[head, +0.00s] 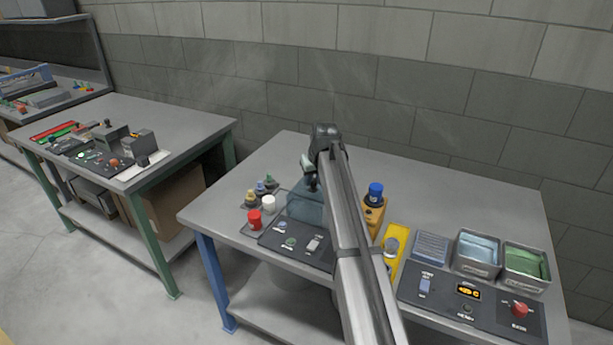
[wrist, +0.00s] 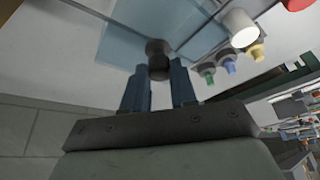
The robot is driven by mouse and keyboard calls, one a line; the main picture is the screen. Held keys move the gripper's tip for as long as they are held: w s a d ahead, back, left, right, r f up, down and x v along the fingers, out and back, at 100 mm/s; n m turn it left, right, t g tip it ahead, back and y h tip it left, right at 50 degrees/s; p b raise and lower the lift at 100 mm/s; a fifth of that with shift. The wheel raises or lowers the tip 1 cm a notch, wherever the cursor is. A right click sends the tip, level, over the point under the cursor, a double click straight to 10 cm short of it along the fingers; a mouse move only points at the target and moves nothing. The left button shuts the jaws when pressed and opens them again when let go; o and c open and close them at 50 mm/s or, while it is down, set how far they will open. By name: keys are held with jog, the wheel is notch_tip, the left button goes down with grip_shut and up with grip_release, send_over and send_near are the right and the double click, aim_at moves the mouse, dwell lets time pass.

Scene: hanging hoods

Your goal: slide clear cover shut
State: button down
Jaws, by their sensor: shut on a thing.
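The clear cover (head: 306,208) is a bluish see-through hood at the left of the near table, partly hidden behind my arm. It also shows as a pale blue sheet in the wrist view (wrist: 125,42). A dark round knob (wrist: 158,58) is on the cover. My gripper (wrist: 158,80) has its two blue fingers on either side of this knob and is shut on it. In the head view my gripper (head: 311,174) is above the cover, and the contact is mostly hidden. A dark panel (head: 270,239) with buttons and a switch lies in front of the cover.
A red cap (head: 254,219), a white cap (head: 268,203) and small coloured pegs stand left of the cover. Metal bins (head: 477,254) and another panel (head: 470,305) are at right. The table's back is clear.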

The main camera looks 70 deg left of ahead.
jog(key=w+d, duration=0.7)
jog(key=shift+w, duration=0.15)
jog(key=shift+d, duration=0.15)
jog(key=c, duration=1)
grip_release()
jog(key=shift+o, duration=0.6)
jog(key=v, duration=1.3)
jog(key=shift+d+r, duration=0.15)
jog(key=shift+r, duration=0.2)
